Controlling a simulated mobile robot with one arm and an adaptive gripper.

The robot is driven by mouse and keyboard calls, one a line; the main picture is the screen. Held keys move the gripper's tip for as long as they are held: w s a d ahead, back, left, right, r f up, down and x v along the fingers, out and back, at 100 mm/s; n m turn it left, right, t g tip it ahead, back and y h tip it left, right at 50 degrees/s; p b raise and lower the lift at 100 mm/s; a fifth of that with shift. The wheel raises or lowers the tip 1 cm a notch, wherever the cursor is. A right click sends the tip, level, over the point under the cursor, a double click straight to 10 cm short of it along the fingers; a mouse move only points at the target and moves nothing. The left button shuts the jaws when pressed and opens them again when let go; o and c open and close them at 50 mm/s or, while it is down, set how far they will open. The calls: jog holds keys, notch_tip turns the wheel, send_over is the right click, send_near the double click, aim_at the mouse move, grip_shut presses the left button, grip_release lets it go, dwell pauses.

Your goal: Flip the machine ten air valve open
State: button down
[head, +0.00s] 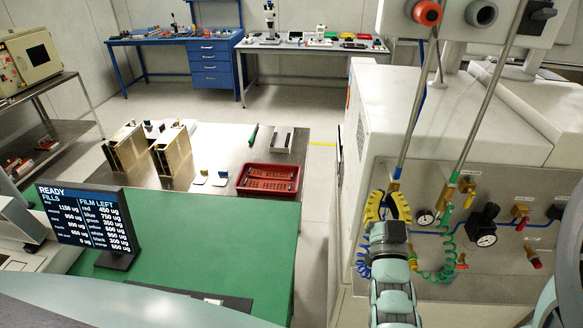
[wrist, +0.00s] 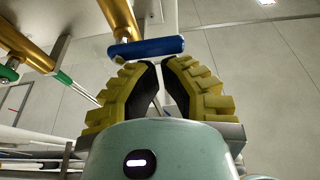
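My gripper (head: 386,193) is in front of the machine's grey panel, at the panel's left side. Its yellow ribbed fingers are partly apart with a narrow gap at the tips, and they also show in the wrist view (wrist: 158,64). A blue valve lever (wrist: 148,47) lies crosswise just beyond the fingertips in the wrist view. I see nothing gripped, and cannot tell whether the tips touch the lever. No number label is readable.
The panel (head: 485,265) also carries a black gauge regulator (head: 484,225), a small gauge (head: 425,217), coiled green tubing (head: 445,262) and a red-handled fitting (head: 533,257). Two slanting pipes rise in front of the machine. A green table (head: 200,235) with a red tray (head: 268,193) nearby stands left.

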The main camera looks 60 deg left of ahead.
jog(key=shift+s+a+f+n+g+y+b, duration=0.1)
jog(key=shift+f+n+g+y+b, duration=0.1)
jog(key=shift+n+b, duration=0.4)
jog(key=shift+s+a+f+n+g+y+b, duration=0.1)
jog(key=shift+n+g+y+b, duration=0.2)
jog(key=shift+n, duration=0.4)
